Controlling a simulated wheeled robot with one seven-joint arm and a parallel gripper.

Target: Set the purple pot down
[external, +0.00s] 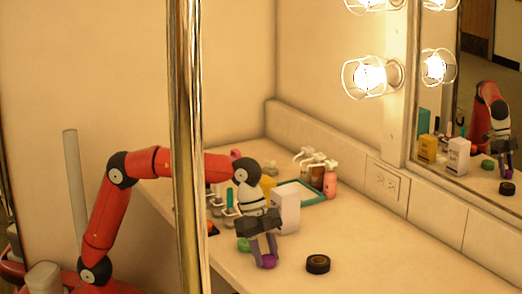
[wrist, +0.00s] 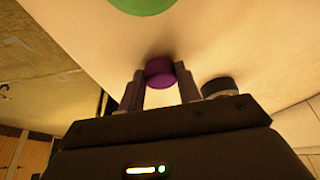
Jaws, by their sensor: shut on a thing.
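The purple pot (wrist: 160,72) is a small round pot held between the two fingers of my gripper (wrist: 161,82) in the wrist view. In the external view the pot (external: 268,261) shows low between the fingertips of my gripper (external: 263,256), over the counter near its front edge. My gripper is shut on the pot and points down. I cannot tell whether the pot touches the counter (external: 370,240).
A black roll-like thing (external: 318,264) lies just right of my gripper. A green round thing (external: 243,244) is close on its left. A white box (external: 286,211) stands behind it. A teal tray (external: 301,192) with several bottles is farther back. The counter's right part is clear.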

